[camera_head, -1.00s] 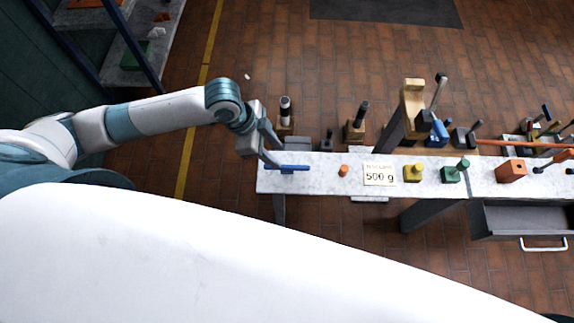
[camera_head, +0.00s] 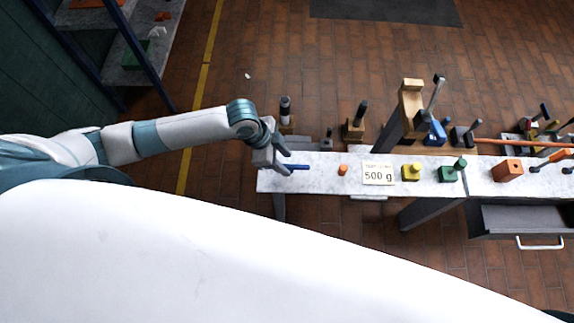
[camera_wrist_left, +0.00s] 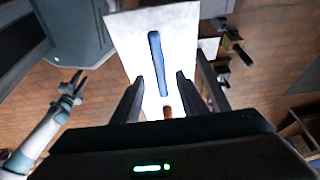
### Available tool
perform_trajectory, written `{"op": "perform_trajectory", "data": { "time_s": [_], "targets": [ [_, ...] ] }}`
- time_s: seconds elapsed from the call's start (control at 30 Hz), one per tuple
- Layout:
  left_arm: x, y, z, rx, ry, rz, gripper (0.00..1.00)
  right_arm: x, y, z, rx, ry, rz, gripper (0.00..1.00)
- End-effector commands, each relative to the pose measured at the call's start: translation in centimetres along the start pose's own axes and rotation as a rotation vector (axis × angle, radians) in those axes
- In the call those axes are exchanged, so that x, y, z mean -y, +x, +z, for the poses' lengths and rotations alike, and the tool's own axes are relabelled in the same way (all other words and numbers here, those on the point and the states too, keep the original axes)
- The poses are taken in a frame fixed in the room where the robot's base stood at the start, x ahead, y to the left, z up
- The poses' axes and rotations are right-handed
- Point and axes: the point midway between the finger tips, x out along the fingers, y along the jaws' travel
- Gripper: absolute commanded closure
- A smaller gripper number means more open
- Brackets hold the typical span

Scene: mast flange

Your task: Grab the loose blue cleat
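The blue cleat (camera_head: 298,167) is a slim blue bar lying on the left end of the pale bench top. In the left wrist view the cleat (camera_wrist_left: 157,62) lies lengthwise ahead of the fingers, roughly between their lines. My left gripper (camera_head: 285,162) is over that end of the bench, hiding part of the cleat in the head view. Its fingers (camera_wrist_left: 160,97) are apart, with nothing held between them. My right gripper (camera_wrist_left: 75,85) shows small at the left of the left wrist view, its two fingers apart and empty; it is not in the head view.
On the bench (camera_head: 325,182) stand an orange peg (camera_head: 343,169), a 500 g card (camera_head: 379,173), a yellow block (camera_head: 411,172) and a green block (camera_head: 449,172). A wooden post (camera_head: 411,97) and another blue piece (camera_head: 437,131) are behind. An open drawer (camera_head: 520,219) hangs at right.

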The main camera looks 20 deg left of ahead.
Motion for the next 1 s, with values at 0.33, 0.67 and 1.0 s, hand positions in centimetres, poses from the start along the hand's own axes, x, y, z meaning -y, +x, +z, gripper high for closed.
{"op": "perform_trajectory", "data": {
  "time_s": [0.33,0.67,1.0],
  "targets": [
    [0.0,3.6,-0.4,-0.001,0.0,0.001,0.61,0.0,-1.5,-0.1,0.0,0.0,0.0,0.69],
    [0.1,4.2,-0.3,-0.001,0.001,0.0,0.61,0.0,-1.5,-0.1,0.001,0.0,0.0,0.69],
    [0.1,4.2,-0.3,-0.001,0.001,-0.001,0.82,-0.1,-1.5,-0.1,0.001,-0.001,0.001,0.69]
  ]
}}
